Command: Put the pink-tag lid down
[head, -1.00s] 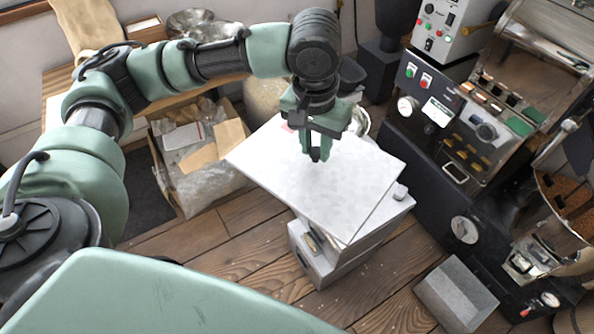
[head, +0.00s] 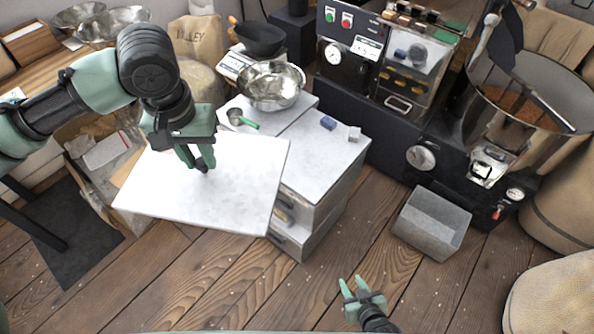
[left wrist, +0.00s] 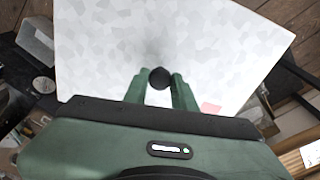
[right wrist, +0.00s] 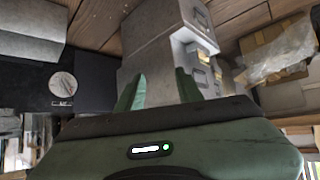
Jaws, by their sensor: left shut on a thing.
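The lid (head: 235,190) is a wide, flat, pale grey-white panel. In the left wrist view, a pink tag (left wrist: 210,107) shows near its edge and a round black knob (left wrist: 159,78) stands on it. My left gripper (head: 203,165) is shut on that knob and holds the lid roughly level, left of the grey chest (head: 325,170) and partly over its near left side. The lid hides what is under it. My right gripper (head: 359,287) is low over the floor, open and empty. Its spread fingers also show in the right wrist view (right wrist: 159,90).
A grey bin (head: 432,222) stands on the floor beside the roasting machine (head: 385,120). The floor (head: 330,265) at front is clear.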

